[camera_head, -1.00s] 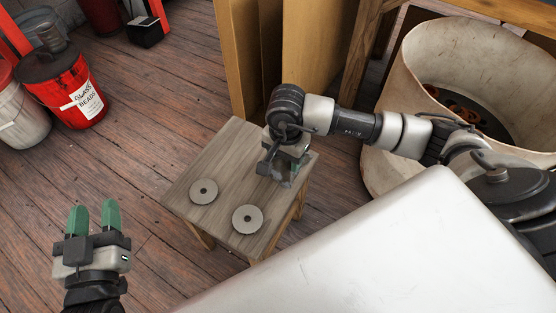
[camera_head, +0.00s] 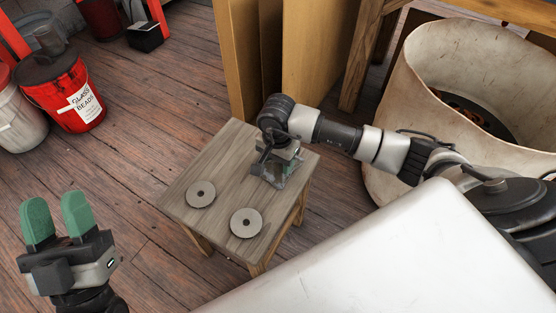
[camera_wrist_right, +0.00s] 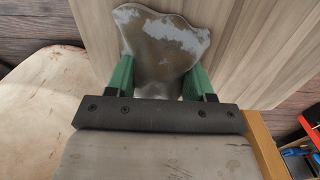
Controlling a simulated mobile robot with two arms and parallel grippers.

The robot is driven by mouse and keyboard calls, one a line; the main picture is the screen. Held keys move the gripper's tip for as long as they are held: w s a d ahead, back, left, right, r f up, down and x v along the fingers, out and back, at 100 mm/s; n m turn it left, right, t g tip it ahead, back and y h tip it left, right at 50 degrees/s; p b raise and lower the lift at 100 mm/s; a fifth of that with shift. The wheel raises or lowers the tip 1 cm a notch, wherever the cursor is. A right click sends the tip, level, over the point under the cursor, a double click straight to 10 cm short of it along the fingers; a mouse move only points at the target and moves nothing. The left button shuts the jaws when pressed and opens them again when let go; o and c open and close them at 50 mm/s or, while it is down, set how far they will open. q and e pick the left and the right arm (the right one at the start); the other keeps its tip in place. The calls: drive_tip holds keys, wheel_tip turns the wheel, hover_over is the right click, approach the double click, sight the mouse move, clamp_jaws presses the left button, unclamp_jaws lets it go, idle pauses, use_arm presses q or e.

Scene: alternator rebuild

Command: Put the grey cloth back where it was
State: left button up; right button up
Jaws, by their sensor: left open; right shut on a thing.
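The grey cloth (camera_wrist_right: 165,45) is a blotchy, patchy grey piece between the two green fingers of my right gripper (camera_wrist_right: 160,75), against the pale wood of the small table. In the head view the right gripper (camera_head: 279,170) is shut on the cloth (camera_head: 268,179) at the right side of the tabletop (camera_head: 225,152). The cloth is partly hidden by the gripper. I cannot tell whether the cloth touches the wood. My left gripper (camera_head: 58,212) is open and empty, over the floor at the lower left.
Two grey discs with centre holes, one further left (camera_head: 201,194) and one nearer (camera_head: 246,223), lie on the tabletop. A large worn drum (camera_head: 405,110) stands to the right. A red bucket (camera_head: 62,92) stands at upper left. Open floor lies left of the table.

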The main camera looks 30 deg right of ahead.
drive_tip(key=shift+f, duration=0.1)
drive_tip(key=o, duration=0.9)
